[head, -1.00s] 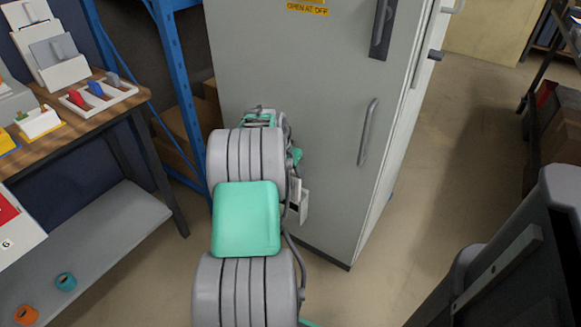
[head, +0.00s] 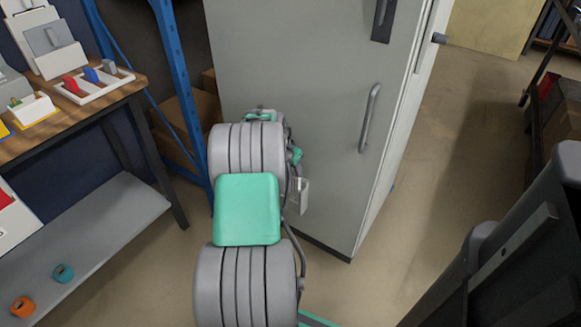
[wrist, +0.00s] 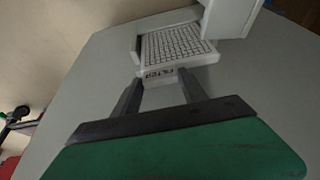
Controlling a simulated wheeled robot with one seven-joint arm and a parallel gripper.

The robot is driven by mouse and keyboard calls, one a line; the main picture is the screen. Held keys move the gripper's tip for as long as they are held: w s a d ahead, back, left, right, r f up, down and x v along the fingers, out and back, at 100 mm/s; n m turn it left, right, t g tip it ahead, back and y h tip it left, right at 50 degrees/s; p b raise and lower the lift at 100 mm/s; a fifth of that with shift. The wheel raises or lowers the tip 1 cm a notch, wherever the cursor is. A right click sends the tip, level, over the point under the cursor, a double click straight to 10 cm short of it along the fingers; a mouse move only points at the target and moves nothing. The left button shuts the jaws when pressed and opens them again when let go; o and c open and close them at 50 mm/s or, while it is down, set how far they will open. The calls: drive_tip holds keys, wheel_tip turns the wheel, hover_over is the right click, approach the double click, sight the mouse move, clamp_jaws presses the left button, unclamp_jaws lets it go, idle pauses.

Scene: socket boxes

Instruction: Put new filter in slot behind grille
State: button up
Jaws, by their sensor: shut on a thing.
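The new filter (wrist: 172,47), a pale slab with a fine grid face and a lettered front edge, shows in the wrist view. My gripper (wrist: 158,80) is shut on its near, lettered edge. A white box-like part (wrist: 230,15) is just beyond the filter at the upper right; I cannot tell whether it is the grille or the slot housing, or whether the filter touches it. In the head view my arm hides the gripper. A small white piece (head: 301,197) shows beside the arm, in front of the grey cabinet (head: 310,80). No slot opening is clearly visible.
The cabinet door has a vertical handle (head: 370,118). A blue rack post (head: 175,80) stands left of it. A wooden bench (head: 110,105) holds coloured parts at the left. The floor right of the cabinet is clear. A dark rack (head: 548,100) stands far right.

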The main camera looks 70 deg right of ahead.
sight(291, 178)
drive_tip(key=shift+f+b, duration=1.15)
drive_tip(key=shift+f, duration=1.1)
drive_tip(key=o, duration=1.4)
drive_tip(key=p+v, duration=0.2)
drive_tip(key=v, duration=0.6)
drive_tip(key=shift+p, duration=0.35)
